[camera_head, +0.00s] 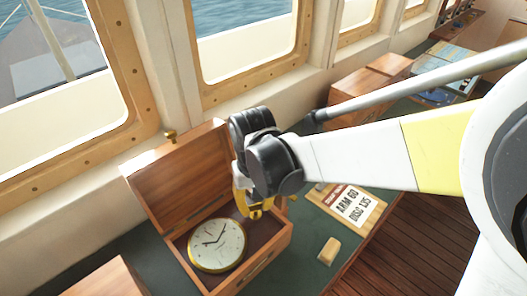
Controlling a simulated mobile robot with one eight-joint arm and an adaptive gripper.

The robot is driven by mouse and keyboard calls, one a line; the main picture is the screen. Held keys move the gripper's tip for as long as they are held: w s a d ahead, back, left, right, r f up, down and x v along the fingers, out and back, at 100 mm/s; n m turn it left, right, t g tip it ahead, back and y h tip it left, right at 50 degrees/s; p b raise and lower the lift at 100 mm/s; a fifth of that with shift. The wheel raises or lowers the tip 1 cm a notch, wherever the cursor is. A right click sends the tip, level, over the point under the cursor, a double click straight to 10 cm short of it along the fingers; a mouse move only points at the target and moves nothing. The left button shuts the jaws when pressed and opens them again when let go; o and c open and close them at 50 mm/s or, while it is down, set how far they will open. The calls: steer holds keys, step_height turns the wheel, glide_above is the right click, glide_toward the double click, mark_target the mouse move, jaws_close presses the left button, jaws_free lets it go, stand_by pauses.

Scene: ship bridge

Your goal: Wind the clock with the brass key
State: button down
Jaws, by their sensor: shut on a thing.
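The clock (217,246) has a white dial and a brass rim. It lies face up in an open wooden box (258,267), towards the left of the inside. My gripper (258,212) points down over the right back part of the box, beside the clock. It is shut on a small brass-coloured thing, which I take for the brass key. The black wrist and the yellow fingers hide most of it, so its shape and tilt cannot be told. I cannot tell whether it touches the clock or the box.
The box's raised lid (175,175) stands behind, close to the window wall. A placard (350,204) and a small tan block (329,251) lie to the right on the green top. Another wooden box (370,85) stands further back. Part of a wooden box (105,280) shows at lower left.

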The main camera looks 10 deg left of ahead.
steer(key=n, duration=0.5)
steer(key=shift+n, duration=0.3)
steer(key=n, duration=1.2)
steer(key=shift+n, duration=0.3)
steer(key=n, duration=0.5)
steer(key=shift+n, duration=0.4)
steer(key=c, duration=1)
jaws_free()
